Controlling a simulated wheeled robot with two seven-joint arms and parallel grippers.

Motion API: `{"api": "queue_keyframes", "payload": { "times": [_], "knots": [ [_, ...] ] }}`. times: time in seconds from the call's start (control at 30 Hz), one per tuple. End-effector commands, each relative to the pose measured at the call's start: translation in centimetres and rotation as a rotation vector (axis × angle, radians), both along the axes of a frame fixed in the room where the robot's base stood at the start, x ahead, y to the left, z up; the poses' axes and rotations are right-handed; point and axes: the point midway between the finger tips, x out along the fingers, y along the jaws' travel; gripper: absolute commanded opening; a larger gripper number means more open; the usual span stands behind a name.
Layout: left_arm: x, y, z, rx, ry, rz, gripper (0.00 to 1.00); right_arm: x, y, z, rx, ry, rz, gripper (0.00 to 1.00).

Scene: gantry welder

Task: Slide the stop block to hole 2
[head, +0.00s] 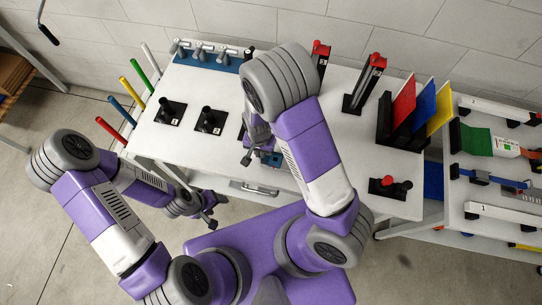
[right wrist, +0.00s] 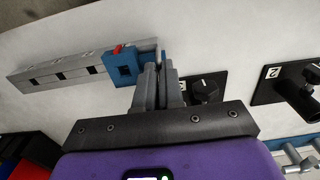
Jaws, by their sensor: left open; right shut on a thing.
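The stop block (right wrist: 124,69) is blue with a dark square opening and a red part on top. It sits on a grey rail (right wrist: 50,74) with several square holes, near the rail's right end in the right wrist view. My right gripper (right wrist: 157,70) is shut on the block's right side. In the head view my right gripper (head: 250,150) is over the table, and my arm hides most of the rail; a little blue (head: 271,158) shows beside it. My left gripper (head: 211,212) is open and empty, in front of the table's edge. Hole numbers cannot be read.
Black knob plates (head: 210,121) stand left of my right gripper, one close to it in the right wrist view (right wrist: 205,88). Red, blue and yellow panels (head: 404,102) stand in a black rack at right. Coloured rods (head: 131,88) line the table's left side.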

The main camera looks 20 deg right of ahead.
Motion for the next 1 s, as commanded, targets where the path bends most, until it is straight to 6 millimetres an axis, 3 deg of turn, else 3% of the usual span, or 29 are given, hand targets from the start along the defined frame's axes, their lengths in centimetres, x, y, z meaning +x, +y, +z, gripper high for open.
{"api": "queue_keyframes", "payload": {
  "times": [1.0],
  "knots": [
    [0.0, 0.0, -0.3, 0.0, 0.0, 0.0, 0.62, -3.2, -4.8, 0.0, -0.002, 0.001, -0.001, 0.0]
  ]
}}
